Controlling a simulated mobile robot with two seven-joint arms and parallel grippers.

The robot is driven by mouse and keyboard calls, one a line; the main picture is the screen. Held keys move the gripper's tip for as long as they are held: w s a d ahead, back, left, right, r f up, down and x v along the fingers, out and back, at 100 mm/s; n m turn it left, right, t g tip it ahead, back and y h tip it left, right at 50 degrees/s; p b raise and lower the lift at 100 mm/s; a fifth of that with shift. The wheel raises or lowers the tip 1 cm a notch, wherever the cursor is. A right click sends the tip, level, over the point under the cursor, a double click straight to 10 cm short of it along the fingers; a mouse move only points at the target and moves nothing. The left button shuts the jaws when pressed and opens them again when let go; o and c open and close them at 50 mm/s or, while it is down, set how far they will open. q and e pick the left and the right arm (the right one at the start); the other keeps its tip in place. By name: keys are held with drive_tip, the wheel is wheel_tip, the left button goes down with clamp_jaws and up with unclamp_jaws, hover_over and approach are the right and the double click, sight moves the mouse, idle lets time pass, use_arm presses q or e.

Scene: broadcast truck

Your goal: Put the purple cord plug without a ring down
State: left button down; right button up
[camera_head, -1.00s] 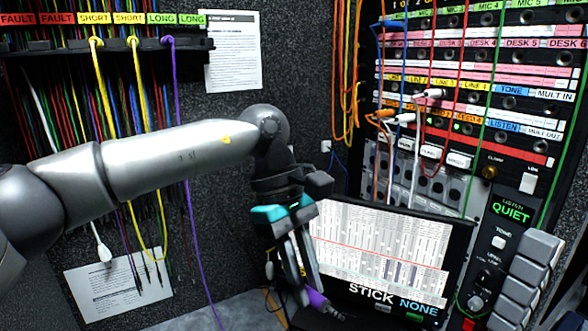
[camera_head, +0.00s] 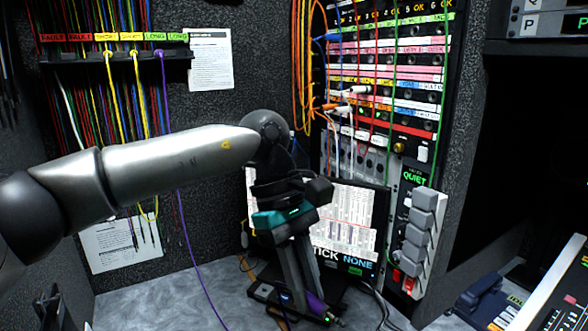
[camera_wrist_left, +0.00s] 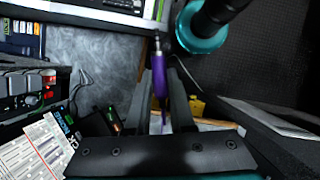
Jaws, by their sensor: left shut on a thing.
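My left gripper (camera_head: 300,298) points down, low in front of the screen. It is shut on the purple cord plug (camera_head: 316,304), whose metal tip points to the lower right. In the left wrist view the purple plug (camera_wrist_left: 159,82) sits between the fingers, its metal tip toward the top. I see no ring on it, but the fingers cover part of it. I cannot tell whether it touches the surface below. My right gripper is not in view.
The grey counter (camera_head: 140,302) has free room at left. A screen (camera_head: 346,225) stands behind the gripper, beside the patch panel (camera_head: 385,75). Cords hang from the labelled rack (camera_head: 115,56); one purple cord (camera_head: 184,225) reaches the counter. A keyed console (camera_head: 560,300) is at right.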

use_arm(q)
drive_tip(key=s+a+f+m+y, duration=0.1)
drive_tip(key=s+a+f+m, duration=0.1)
drive_tip(key=a, duration=0.3)
drive_tip(key=s+a+f+m+g+y, duration=0.1)
drive_tip(key=s+a+f+m, duration=0.1)
drive_tip(key=a, duration=0.4)
drive_tip(key=s+a+f+m+y, duration=0.1)
drive_tip(key=s+a+f+m, duration=0.1)
drive_tip(key=a+f+m, duration=0.2)
drive_tip(key=shift+s+a+f+m, duration=0.15)
drive_tip(key=shift+a+f+m, duration=0.25)
drive_tip(key=shift+a, duration=0.6)
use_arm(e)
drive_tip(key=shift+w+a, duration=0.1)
use_arm(q)
drive_tip(key=shift+r, duration=0.15)
drive_tip(key=shift+w+b, duration=0.75)
drive_tip(key=shift+w, duration=0.8)
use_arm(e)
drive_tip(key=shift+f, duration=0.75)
use_arm(q)
drive_tip(key=shift+s, duration=0.1)
